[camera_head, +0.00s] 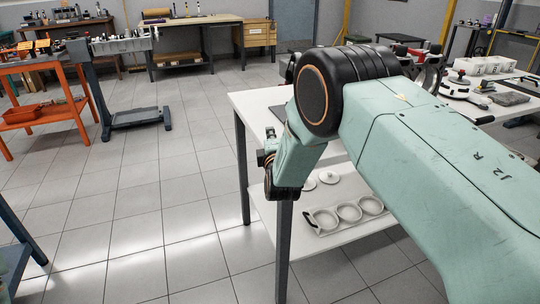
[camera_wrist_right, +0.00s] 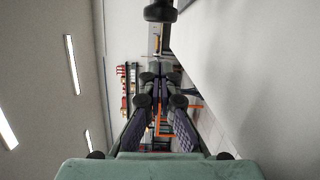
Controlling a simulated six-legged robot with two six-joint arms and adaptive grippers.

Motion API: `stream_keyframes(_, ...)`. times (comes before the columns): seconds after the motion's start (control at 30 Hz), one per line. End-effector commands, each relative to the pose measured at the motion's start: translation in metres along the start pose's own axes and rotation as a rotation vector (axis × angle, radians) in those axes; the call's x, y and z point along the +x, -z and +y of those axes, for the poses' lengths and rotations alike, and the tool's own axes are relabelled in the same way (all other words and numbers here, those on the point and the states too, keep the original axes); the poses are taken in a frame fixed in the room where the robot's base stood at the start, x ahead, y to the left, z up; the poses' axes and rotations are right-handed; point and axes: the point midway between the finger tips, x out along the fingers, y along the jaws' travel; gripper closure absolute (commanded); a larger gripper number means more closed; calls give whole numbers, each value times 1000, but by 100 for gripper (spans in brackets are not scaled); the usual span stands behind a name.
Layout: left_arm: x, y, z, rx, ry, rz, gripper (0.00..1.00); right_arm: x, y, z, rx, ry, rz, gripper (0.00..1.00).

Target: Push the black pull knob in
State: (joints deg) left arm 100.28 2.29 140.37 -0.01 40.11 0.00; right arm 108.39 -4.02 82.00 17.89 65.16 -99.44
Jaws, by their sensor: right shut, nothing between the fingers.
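My right gripper (camera_wrist_right: 160,80) is shut and empty in the wrist view, its two padded fingers meeting in the middle. In the head view, only a small dark part of the right gripper (camera_head: 267,158) shows past my pale green wrist, by the near left corner of the white table. A dark rounded thing (camera_wrist_right: 160,11) shows at the top edge of the wrist view, apart from the fingers. I cannot tell whether it is the black pull knob. No knob can be made out in the head view, where my arm hides part of the table. My left gripper is out of view.
The white table (camera_head: 250,98) has a lower shelf with a tray of round parts (camera_head: 347,212). An orange cart (camera_head: 45,115) and a grey stand (camera_head: 135,118) are at the left. A workbench (camera_head: 192,28) is at the back. The tiled floor left of the table is clear.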

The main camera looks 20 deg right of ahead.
Motion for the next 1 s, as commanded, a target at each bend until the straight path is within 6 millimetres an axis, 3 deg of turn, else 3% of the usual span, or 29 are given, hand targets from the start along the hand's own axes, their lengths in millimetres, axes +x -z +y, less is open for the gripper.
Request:
stream_keyframes(0.53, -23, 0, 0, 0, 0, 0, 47, -88, -3, 0, -2, 2, 2, 100)
stream_keyframes(0.7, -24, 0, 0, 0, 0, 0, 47, -98, -3, 0, -1, 1, 0, 100)
stream_keyframes(1.0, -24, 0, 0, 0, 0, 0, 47, -100, -1, 0, 0, 0, 1, 100)
